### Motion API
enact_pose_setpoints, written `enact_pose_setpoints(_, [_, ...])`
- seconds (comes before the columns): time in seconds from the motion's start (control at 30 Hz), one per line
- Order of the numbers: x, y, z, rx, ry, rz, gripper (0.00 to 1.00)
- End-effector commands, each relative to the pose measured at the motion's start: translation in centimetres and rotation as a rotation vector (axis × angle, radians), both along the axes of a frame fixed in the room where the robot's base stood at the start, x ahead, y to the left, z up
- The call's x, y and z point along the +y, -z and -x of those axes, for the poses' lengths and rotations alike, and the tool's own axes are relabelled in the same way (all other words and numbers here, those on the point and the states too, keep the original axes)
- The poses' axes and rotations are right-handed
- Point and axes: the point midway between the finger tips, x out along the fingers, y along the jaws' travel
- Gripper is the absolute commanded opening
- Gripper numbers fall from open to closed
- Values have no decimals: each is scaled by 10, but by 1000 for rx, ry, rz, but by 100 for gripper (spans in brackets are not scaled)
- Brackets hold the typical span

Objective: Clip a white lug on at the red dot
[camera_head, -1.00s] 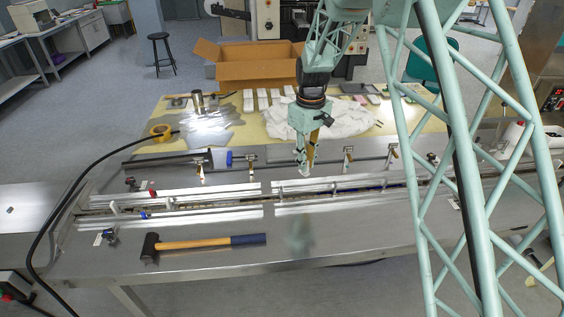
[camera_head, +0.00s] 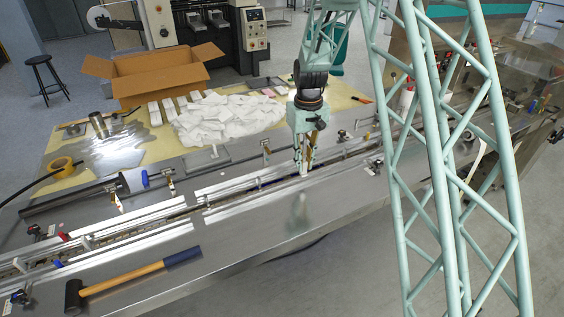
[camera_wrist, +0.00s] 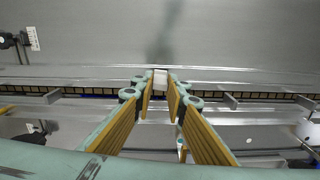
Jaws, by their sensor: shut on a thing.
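My gripper (camera_head: 304,172) points down over the long metal channel (camera_head: 243,190) of the wrapper's infeed. In the wrist view its two yellow-padded fingers (camera_wrist: 161,100) are close together, with a small white lug (camera_wrist: 160,77) between their tips. The lug lies over the near edge of the channel, where a chain-like strip (camera_wrist: 60,92) runs left to right. I cannot tell whether the lug touches the chain. I cannot make out a red dot; the fingers hide part of the channel.
A hammer (camera_head: 130,280) lies on the bench front. Posts (camera_head: 265,150) and a rod stand along the channel's far side.

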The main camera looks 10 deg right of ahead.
Motion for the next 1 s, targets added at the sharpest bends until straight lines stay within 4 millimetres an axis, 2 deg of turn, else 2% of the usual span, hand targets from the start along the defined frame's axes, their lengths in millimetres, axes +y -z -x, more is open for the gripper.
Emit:
enact_pose_setpoints(0.03, [-14,3,3,0,32,0,7])
enact_pose_setpoints(0.2, [-52,9,14,-1,132,0,7])
enact_pose_setpoints(0.4, [-77,14,23,0,202,0,7])
enact_pose_setpoints(0.6, [-85,15,26,-1,225,0,7])
enact_pose_setpoints(1.0, [-85,14,26,-1,224,0,7])
